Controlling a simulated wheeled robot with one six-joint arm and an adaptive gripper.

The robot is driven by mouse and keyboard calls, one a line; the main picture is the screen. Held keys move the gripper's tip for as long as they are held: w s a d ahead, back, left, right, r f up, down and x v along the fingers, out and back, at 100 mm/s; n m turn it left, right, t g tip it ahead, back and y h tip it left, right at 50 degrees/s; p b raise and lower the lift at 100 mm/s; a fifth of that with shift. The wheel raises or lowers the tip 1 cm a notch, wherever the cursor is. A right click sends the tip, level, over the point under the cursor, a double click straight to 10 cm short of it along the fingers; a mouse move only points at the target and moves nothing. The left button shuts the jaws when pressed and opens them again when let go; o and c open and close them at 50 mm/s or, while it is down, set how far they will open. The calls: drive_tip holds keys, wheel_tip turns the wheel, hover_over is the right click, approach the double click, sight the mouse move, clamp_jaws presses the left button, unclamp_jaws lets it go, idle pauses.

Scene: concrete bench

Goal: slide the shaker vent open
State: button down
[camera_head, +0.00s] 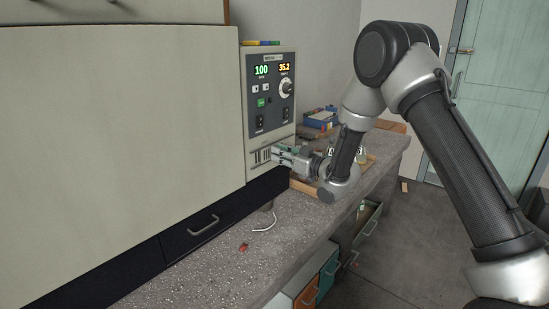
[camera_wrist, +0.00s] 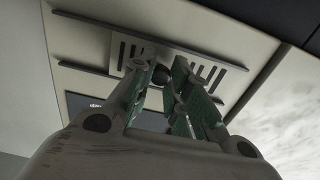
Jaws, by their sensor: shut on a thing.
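The shaker (camera_head: 130,130) is a large beige cabinet with a control panel at its right end. Its vent (camera_head: 262,156) is a small slotted plate low on that panel. In the wrist view the vent plate (camera_wrist: 206,72) sits between two dark rails, with dark slots on both sides of a round dark knob (camera_wrist: 161,74). My gripper (camera_head: 283,156) reaches the vent from the right. In the wrist view its green-padded fingers (camera_wrist: 160,76) are closed about the knob, partly hiding it and the plate's middle. I cannot tell how far the vent has slid.
The panel (camera_head: 270,90) shows 100 and 35.2. A wooden tray (camera_head: 304,186) with glassware stands beside my wrist, and a blue box (camera_head: 320,118) lies farther back. A white cable (camera_head: 266,222) and a small red item (camera_head: 243,247) lie on the otherwise clear front bench.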

drive_tip(key=w+d, duration=0.1)
drive_tip(key=w, duration=0.1)
drive_tip(key=w+d, duration=0.2)
drive_tip(key=shift+w+d+r, duration=0.1)
drive_tip(key=shift+w+d, duration=0.15)
drive_tip(key=c, duration=1.3)
unclamp_jaws()
drive_tip(key=shift+w, duration=0.1)
drive_tip(key=shift+c, duration=0.2)
drive_tip(key=shift+d, duration=0.1)
drive_tip(key=v, duration=1.2)
drive_tip(key=shift+f, duration=0.2)
